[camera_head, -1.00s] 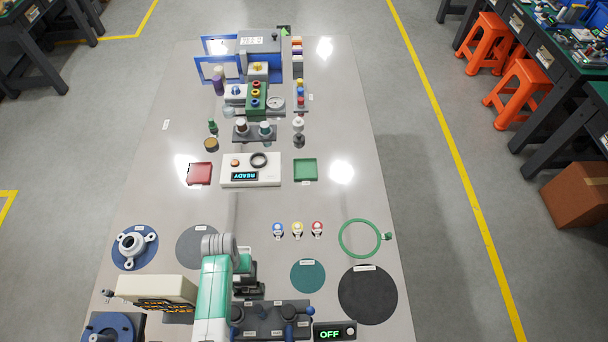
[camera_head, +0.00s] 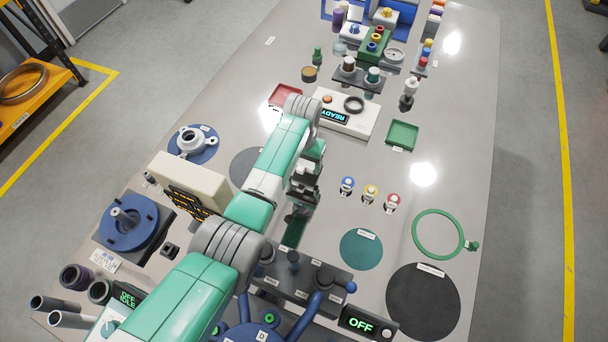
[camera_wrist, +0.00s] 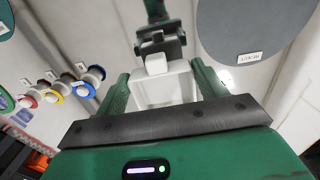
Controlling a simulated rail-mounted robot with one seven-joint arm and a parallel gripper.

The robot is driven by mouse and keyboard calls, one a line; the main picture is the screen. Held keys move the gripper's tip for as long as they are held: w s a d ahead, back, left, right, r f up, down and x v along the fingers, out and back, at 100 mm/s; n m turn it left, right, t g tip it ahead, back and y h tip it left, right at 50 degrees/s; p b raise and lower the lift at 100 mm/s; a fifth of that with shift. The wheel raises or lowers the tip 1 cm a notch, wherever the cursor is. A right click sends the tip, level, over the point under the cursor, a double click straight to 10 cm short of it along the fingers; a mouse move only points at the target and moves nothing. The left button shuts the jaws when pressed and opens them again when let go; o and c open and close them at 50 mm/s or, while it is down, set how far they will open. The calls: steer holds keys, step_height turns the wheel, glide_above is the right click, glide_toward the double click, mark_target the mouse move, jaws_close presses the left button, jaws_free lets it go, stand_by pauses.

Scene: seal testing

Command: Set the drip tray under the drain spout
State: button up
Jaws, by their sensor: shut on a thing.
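My gripper (camera_head: 302,196) hangs over the near middle of the bench, between the grey disc (camera_head: 252,167) and the three small bottles. In the wrist view its green fingers (camera_wrist: 160,88) are shut on a small white boxy piece (camera_wrist: 168,94) with a cube-like knob, seemingly the drip tray. The fingers and dark palm bar partly hide it. It is not clearly visible in the head view. I cannot pick out the drain spout for certain in these frames.
A dark rack with blue handles (camera_head: 290,270) is nearer. The READY unit (camera_head: 342,114), red tray (camera_head: 285,95) and green tray (camera_head: 402,135) lie beyond. A green ring (camera_head: 415,232) lies right.

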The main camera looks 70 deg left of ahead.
steer(key=shift+w+a+f+b, duration=0.15)
steer(key=shift+a+f+b, duration=0.05)
steer(key=shift+b, duration=0.4)
step_height(320, 180, down, 3)
steer(key=b, duration=0.3)
steer(key=shift+w+a, duration=0.1)
steer(key=shift+a, duration=0.05)
steer(key=shift+f+b, duration=0.3)
steer(key=shift+b, duration=0.2)
steer(key=shift+r+p, duration=0.3)
steer(key=shift+f, duration=0.2)
steer(key=o, duration=1)
step_height(320, 180, up, 12)
steer(key=p, duration=0.4)
steer(key=shift+r, duration=0.2)
steer(key=c, duration=1)
